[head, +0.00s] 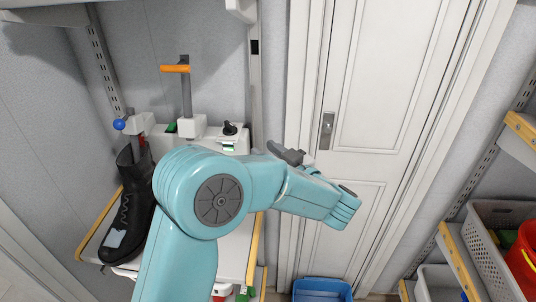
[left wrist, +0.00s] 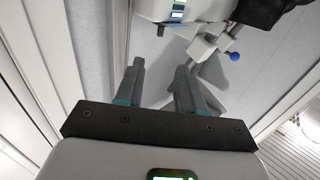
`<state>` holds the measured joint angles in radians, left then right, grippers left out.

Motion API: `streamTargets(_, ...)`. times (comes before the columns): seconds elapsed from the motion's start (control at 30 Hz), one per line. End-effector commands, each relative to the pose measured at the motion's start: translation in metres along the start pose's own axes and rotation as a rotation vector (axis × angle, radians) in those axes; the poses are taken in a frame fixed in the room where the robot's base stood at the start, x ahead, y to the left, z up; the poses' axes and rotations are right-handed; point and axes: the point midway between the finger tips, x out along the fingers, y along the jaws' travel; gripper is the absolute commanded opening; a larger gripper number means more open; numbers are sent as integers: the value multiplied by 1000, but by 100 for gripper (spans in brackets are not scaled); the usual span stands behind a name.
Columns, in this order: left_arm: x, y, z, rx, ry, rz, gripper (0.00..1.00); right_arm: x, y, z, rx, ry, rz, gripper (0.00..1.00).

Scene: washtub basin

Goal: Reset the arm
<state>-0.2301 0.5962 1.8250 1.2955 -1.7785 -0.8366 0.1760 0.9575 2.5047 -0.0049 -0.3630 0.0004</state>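My teal left arm rises from the bottom of the head view and bends to the right, in front of the shelf and door. My left gripper (head: 288,154) shows there only as dark fingers, partly hidden behind the forearm. In the left wrist view the gripper (left wrist: 157,86) has its two grey fingers apart, with nothing between them. Beyond them is the grey wall. My right gripper is in neither view.
A black boot (head: 126,212) stands on the left shelf beside a white device with an orange-handled lever (head: 175,69) and a blue-knobbed lever (head: 119,124). A white door (head: 390,90) is behind. A blue bin (head: 322,289) and a grey basket (head: 487,254) are low and right.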

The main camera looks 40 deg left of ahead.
Motion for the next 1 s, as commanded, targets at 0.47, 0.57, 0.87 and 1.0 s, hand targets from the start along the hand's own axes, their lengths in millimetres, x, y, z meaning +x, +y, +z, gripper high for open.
streamTargets(0.47, 0, 0, 0, 1, 0, 1, 38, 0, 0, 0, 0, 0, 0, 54)
streamTargets(0.57, 2, 8, 14, 8, -5, 57, 38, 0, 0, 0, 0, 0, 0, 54)
streamTargets(0.87, -46, 62, 206, 143, -367, 720, 38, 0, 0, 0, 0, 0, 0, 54)
streamTargets(1.0, -106, 28, 302, 261, -703, 941, 38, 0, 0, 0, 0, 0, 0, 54)
